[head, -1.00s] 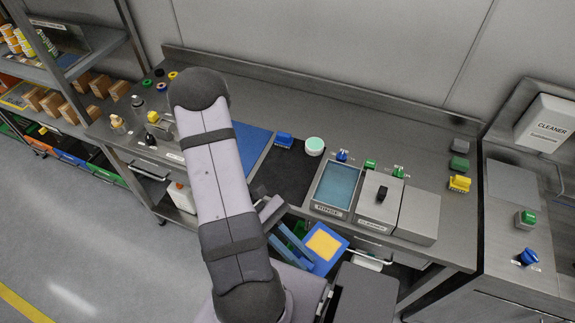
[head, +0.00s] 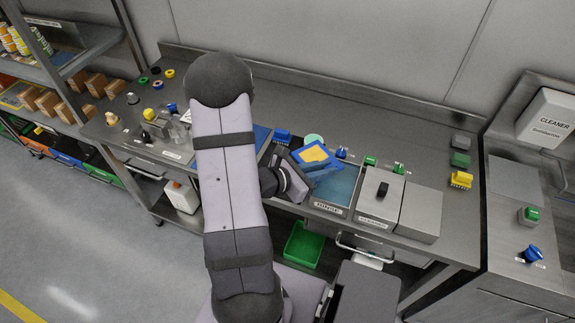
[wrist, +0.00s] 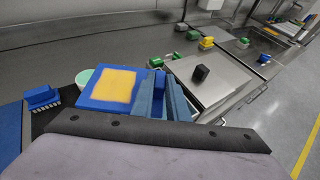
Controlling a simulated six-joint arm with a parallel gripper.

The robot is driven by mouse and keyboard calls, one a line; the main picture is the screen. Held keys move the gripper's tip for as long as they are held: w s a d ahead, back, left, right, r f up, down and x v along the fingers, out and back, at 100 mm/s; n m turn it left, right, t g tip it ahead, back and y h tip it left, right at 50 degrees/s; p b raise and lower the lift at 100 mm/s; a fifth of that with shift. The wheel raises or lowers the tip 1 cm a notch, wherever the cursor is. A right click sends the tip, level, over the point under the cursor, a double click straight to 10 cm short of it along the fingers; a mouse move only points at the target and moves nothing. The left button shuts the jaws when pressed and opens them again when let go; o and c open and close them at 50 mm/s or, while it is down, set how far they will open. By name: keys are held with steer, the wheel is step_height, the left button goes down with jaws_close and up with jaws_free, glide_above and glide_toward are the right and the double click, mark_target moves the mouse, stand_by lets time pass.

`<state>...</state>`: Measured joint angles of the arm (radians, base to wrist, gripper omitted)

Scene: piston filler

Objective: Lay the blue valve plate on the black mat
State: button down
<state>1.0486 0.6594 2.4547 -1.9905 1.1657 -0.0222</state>
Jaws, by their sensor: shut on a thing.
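The blue valve plate (head: 311,156) has a yellow-orange square on its face. It also shows large in the wrist view (wrist: 107,88). My gripper (wrist: 160,95) is shut on the plate's right side and holds it above the bench. In the head view the plate hangs over the left edge of the teal basin and the area beside the mat. The black mat (wrist: 62,116) shows only in part in the wrist view, left of and below the plate. In the head view my arm and the plate hide most of it.
A blue brush (head: 283,135) and a pale green round pot (head: 313,140) stand behind the plate. The teal basin (head: 333,186) and a lidded steel box (head: 379,196) are to the right. A blue mat (wrist: 10,131) lies left of the black one.

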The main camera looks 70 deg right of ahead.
mark_target(304, 147)
steer(key=w+d+n+t+h, duration=0.1)
steer(key=w+n+t, duration=0.1)
steer(key=w, duration=0.1)
steer(key=w+n+t, duration=0.2)
steer(key=w, duration=0.1)
steer(key=w+d+n+t+h+b, duration=0.1)
steer(key=w+n+t, duration=0.1)
steer(key=w, duration=0.1)
steer(key=shift+d+f+h, duration=0.3)
steer(key=shift+d+f, duration=0.05)
steer(key=shift+f, duration=0.05)
steer(key=shift+n+t, duration=0.6)
steer(key=shift+t, duration=0.2)
steer(key=f+b, duration=0.1)
steer(key=w+f+b, duration=0.1)
steer(key=f, duration=0.1)
steer(key=f+b, duration=0.1)
steer(key=f, duration=0.1)
steer(key=shift+w+a+f+b, duration=0.1)
steer(key=shift+w+a+b, duration=0.1)
steer(key=shift+w+b, duration=0.2)
steer(key=shift+d+f, duration=0.1)
steer(key=shift+f, duration=0.45)
steer(key=shift+f+p, duration=0.35)
steer(key=shift+f, duration=1.55)
